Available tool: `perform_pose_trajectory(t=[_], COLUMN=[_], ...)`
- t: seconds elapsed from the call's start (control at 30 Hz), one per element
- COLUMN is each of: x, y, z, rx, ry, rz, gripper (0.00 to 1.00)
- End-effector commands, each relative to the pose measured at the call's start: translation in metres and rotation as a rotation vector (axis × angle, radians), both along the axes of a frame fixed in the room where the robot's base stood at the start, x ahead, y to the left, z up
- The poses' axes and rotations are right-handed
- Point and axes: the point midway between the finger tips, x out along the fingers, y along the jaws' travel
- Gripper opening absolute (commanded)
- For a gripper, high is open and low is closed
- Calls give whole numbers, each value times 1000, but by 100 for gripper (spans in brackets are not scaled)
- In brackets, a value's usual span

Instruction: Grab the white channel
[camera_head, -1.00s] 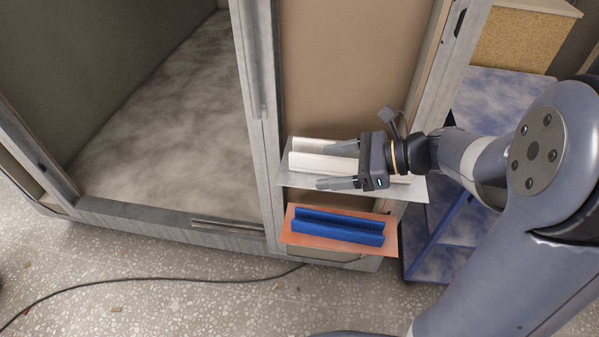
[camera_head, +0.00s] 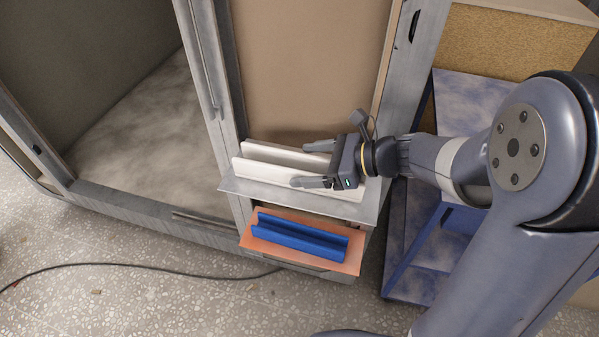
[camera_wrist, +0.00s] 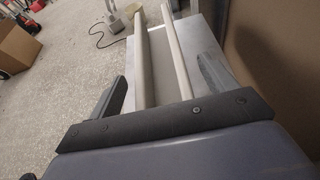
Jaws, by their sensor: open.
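The white channel (camera_head: 268,173) lies lengthwise on a grey shelf (camera_head: 350,210) against the pod's front. Its two long raised walls also show in the wrist view (camera_wrist: 145,62), running away from me between my fingers. My gripper (camera_head: 311,163) is open at the channel's right part, one finger on the far side and one on the near side. The channel's right end is partly hidden by my gripper. I cannot tell whether any finger touches it.
A blue channel (camera_head: 300,236) lies on an orange shelf (camera_head: 262,245) just below. A beige panel (camera_head: 305,70) stands behind the grey shelf. A blue-stained rack (camera_head: 420,250) is at the right. A black cable (camera_head: 130,266) crosses the speckled floor.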

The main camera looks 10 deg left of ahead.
Motion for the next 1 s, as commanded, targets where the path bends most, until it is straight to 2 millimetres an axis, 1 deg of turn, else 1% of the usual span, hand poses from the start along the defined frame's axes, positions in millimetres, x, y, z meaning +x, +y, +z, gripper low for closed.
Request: perform_pose_trajectory(t=[0.2,0.8,1.0], x=[0,0,0], y=[1,0,0], z=[0,0,0], rx=[0,0,0], ry=[0,0,0], rz=[0,0,0], gripper=[80,31,31])
